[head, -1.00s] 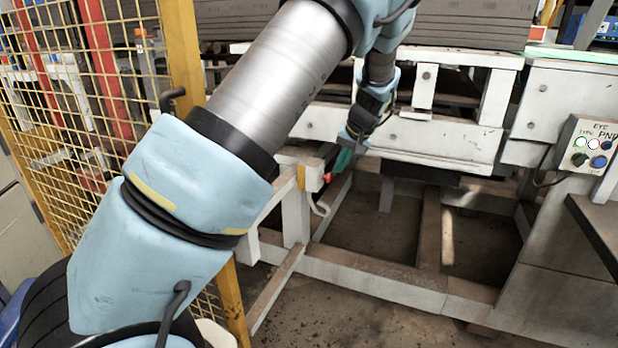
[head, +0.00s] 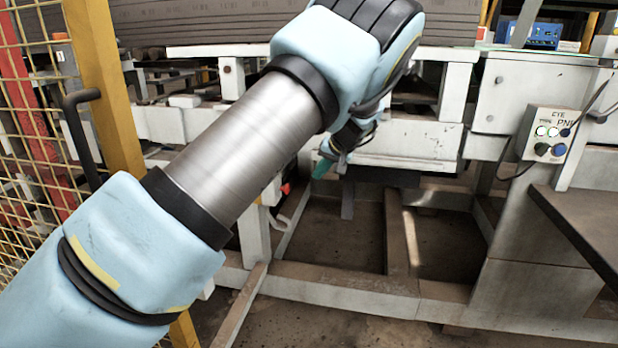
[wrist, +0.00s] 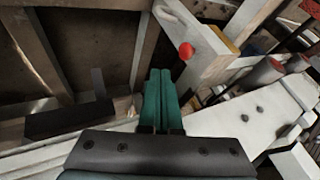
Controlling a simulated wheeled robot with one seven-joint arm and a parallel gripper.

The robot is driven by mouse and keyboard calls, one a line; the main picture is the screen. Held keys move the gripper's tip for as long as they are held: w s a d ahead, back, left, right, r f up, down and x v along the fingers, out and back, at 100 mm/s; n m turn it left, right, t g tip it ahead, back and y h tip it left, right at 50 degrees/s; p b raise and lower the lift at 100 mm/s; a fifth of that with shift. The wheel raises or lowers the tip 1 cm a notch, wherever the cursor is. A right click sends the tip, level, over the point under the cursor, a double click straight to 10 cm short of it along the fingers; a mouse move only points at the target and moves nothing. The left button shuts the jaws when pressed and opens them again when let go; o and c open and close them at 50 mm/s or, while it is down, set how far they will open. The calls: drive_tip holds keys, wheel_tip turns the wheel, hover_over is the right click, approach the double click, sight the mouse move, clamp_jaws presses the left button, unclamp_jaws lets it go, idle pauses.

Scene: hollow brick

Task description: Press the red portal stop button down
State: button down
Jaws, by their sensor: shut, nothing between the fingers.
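The red portal stop button (wrist: 186,51) sits on the end of a white beam (wrist: 210,55) in the wrist view, above and to the right of my fingertips. In the head view the red button (head: 286,188) shows small beside my arm, low on the white frame. My gripper (wrist: 160,72) has green fingers, shut together with nothing between them, and points toward the area left of the button. A gap in the picture separates the fingers from the button. In the head view my gripper (head: 321,169) is right of the button and slightly higher.
A white machine frame (head: 400,140) spans the back, with open floor bays below. A yellow mesh fence (head: 100,80) stands at left. A control box (head: 548,135) with several buttons hangs at right. A dark tabletop (head: 585,225) juts in at right.

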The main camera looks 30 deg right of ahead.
drive_tip(key=w+a+f, duration=0.4)
drive_tip(key=w+f, duration=0.3)
drive_tip(key=shift+w, duration=0.35)
drive_tip(key=shift+a, duration=0.1)
